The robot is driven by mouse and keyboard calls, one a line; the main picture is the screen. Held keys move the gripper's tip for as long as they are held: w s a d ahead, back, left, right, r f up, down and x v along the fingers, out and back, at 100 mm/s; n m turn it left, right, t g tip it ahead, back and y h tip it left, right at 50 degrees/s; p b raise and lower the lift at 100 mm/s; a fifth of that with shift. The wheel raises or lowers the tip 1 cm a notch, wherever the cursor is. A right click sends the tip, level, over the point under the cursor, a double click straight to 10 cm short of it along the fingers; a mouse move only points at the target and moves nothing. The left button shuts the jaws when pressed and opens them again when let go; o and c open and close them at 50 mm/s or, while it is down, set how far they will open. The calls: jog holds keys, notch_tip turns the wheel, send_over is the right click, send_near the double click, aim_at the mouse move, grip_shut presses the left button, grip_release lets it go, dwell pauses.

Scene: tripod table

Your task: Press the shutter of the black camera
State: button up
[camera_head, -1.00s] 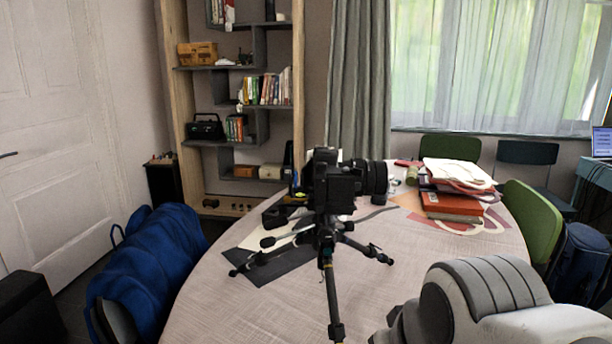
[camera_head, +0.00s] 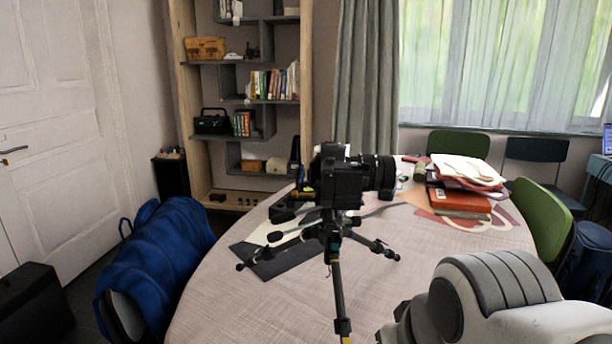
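The black camera (camera_head: 341,180) sits on top of a black tripod (camera_head: 335,240) that stands upright at the table. Its lens (camera_head: 379,173) points to the right. The shutter button is too small to make out. A white and grey part of my arm (camera_head: 490,300) shows at the lower right, to the right of the tripod and apart from the camera. My gripper's fingers are not in view.
The round table (camera_head: 230,300) has a pale cloth. Books and papers (camera_head: 460,203) lie at its right, and a dark sheet (camera_head: 270,262) lies behind the tripod. The table's front left is clear.

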grip_shut()
dwell(0.3)
dwell(1.5)
